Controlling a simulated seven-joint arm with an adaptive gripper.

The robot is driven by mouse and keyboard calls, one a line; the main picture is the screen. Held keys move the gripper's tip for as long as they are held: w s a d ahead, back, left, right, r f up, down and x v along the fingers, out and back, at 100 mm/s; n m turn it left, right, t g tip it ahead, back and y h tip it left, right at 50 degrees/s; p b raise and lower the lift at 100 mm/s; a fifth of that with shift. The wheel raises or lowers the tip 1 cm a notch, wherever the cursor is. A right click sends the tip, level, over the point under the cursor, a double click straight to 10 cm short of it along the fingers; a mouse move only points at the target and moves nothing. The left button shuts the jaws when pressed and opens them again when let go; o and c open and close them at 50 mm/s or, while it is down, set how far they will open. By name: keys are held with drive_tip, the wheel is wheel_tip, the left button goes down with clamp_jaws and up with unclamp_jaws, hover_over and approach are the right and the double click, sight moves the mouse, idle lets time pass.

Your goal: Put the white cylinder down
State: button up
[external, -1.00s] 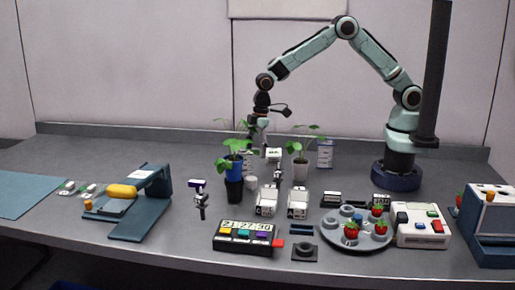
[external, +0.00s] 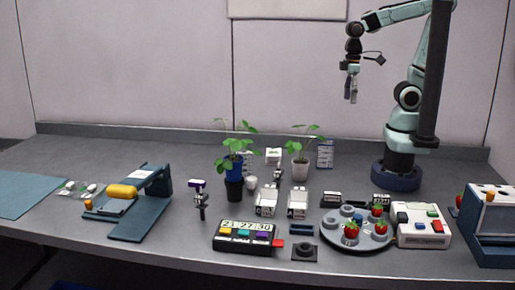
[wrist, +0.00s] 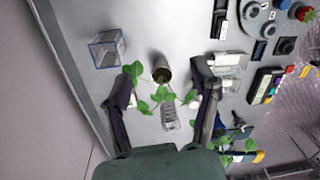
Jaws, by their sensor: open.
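The white cylinder (external: 251,183) is small and stands upright on the grey bench, just right of the black pot, in the external view. In the wrist view a small white shape beside the right finger may be it, but I cannot tell. My gripper (external: 351,98) is raised high above the back right of the bench, well apart from the cylinder, with its fingers pointing down. In the wrist view my gripper (wrist: 163,75) has its two fingers spread wide, with nothing held between them.
A plant in a blue pot (external: 232,166) and one in a pale pot (external: 299,169) stand near the cylinder. White devices (external: 267,201) lie in front. A round grey tray (external: 333,237) with strawberries is at the front right. The back right bench is mostly clear.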

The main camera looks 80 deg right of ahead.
drive_tip(key=shift+o, duration=0.5)
drive_tip(key=shift+m, duration=0.6)
drive_tip(key=s, duration=0.3)
drive_tip(key=s+f, duration=0.1)
drive_tip(key=s, duration=0.1)
drive_tip(key=shift+s+d, duration=0.25)
drive_tip(key=shift+d, duration=0.05)
